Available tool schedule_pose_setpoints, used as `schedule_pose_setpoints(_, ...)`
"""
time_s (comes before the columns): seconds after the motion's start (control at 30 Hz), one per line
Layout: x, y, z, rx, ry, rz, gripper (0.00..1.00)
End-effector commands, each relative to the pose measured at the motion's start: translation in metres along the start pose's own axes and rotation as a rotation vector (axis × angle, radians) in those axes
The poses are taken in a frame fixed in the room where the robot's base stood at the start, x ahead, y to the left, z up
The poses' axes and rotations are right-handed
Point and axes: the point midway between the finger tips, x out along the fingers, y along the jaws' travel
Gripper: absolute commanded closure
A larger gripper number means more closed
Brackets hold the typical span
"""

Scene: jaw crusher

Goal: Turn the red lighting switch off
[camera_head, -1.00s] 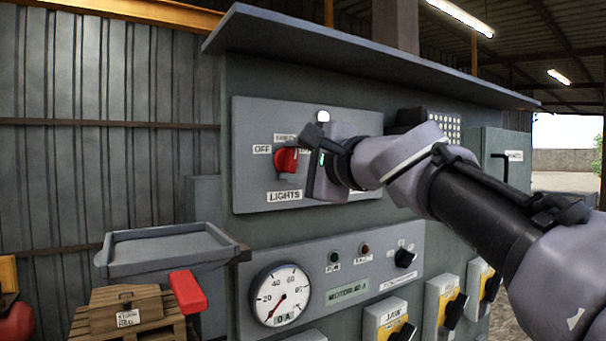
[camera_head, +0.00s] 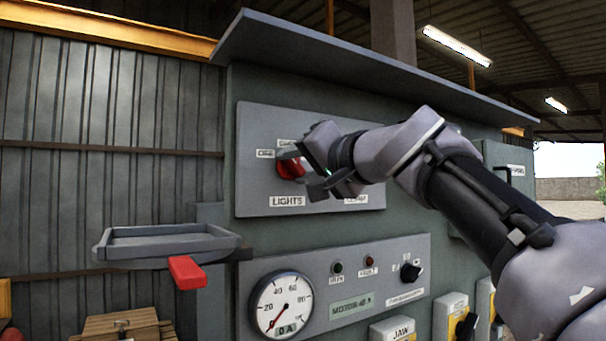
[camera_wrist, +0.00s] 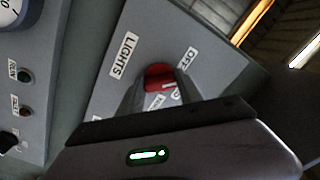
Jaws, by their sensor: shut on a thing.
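The red lighting switch (camera_head: 290,167) is a round knob on a grey panel (camera_head: 262,125), above a LIGHTS label (camera_head: 287,201) and beside an OFF label (camera_head: 265,154). My gripper (camera_head: 300,168) reaches it from the right and is shut on the knob. In the wrist view the red knob (camera_wrist: 159,76) sits between the two fingers of my gripper (camera_wrist: 160,92). The OFF label (camera_wrist: 186,60) is up and right of the knob there. The fingers hide part of the knob and the label near it, so its exact pointing is hard to read.
Below are a dial gauge (camera_head: 282,306), indicator lamps and a black knob (camera_head: 412,271). A grey tray (camera_head: 165,244) and a red handle (camera_head: 187,272) stick out at the left. A canopy (camera_head: 360,66) overhangs the panel.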

Motion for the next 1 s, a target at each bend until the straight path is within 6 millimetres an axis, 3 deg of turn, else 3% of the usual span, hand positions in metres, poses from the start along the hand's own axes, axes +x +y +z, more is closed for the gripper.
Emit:
schedule_pose_setpoints(0.4,-0.0002,0.0003,-0.0002,-0.241,0.002,-0.001,0.99)
schedule_pose_setpoints(1.0,-0.0003,-0.0003,-0.0011,-0.308,0.003,-0.001,0.99)
